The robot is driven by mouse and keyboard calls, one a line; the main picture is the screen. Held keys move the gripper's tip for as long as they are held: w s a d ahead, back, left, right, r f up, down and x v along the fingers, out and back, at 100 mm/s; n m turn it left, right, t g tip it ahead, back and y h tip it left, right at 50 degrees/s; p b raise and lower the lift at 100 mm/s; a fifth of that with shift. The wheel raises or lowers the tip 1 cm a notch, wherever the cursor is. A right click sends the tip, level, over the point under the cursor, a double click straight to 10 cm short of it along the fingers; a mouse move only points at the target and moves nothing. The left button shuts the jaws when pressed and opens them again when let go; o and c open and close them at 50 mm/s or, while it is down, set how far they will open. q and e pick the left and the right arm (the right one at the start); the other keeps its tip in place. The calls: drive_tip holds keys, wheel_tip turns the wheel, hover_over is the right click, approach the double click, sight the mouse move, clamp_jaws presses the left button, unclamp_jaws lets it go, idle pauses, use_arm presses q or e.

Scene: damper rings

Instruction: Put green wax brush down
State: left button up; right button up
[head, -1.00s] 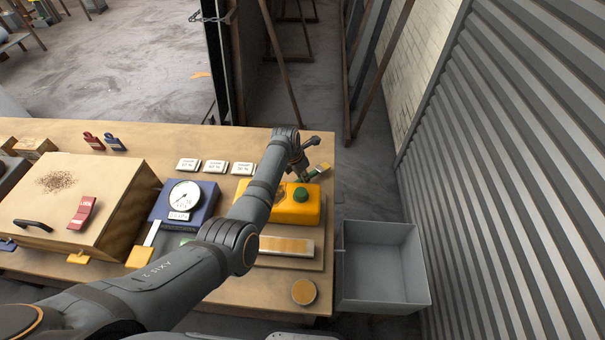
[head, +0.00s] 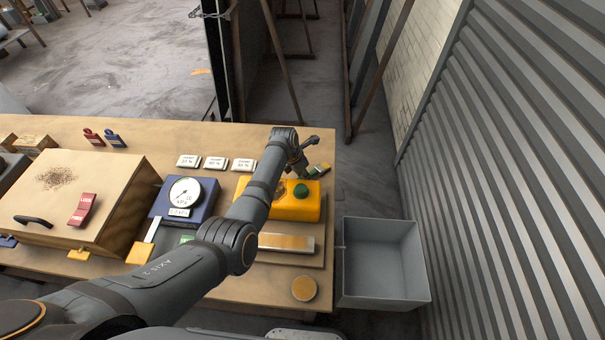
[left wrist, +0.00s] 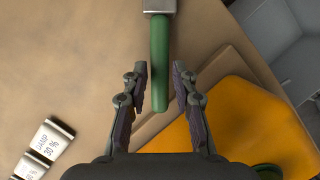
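The green wax brush has a green handle (left wrist: 160,65) and a pale metal band at its head end. In the head view the brush (head: 318,169) is at the table's back right corner, just beyond the yellow container. It appears to lie on the tabletop, though its contact is hard to see. My left gripper (left wrist: 162,85) is open, with one finger on each side of the handle's end and a gap on both sides. In the head view the left gripper (head: 306,163) is partly hidden by my own arm. My right gripper is in neither view.
A yellow container (head: 300,207) with a green cap stands on a board close beside the brush. White labelled tags (head: 215,163) lie to its left, near a blue gauge box (head: 183,197). A grey open bin (head: 385,262) stands right of the table.

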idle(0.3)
use_arm(q)
drive_tip(key=o, duration=0.5)
drive_tip(key=shift+o, duration=0.2)
drive_tip(key=v, duration=1.2)
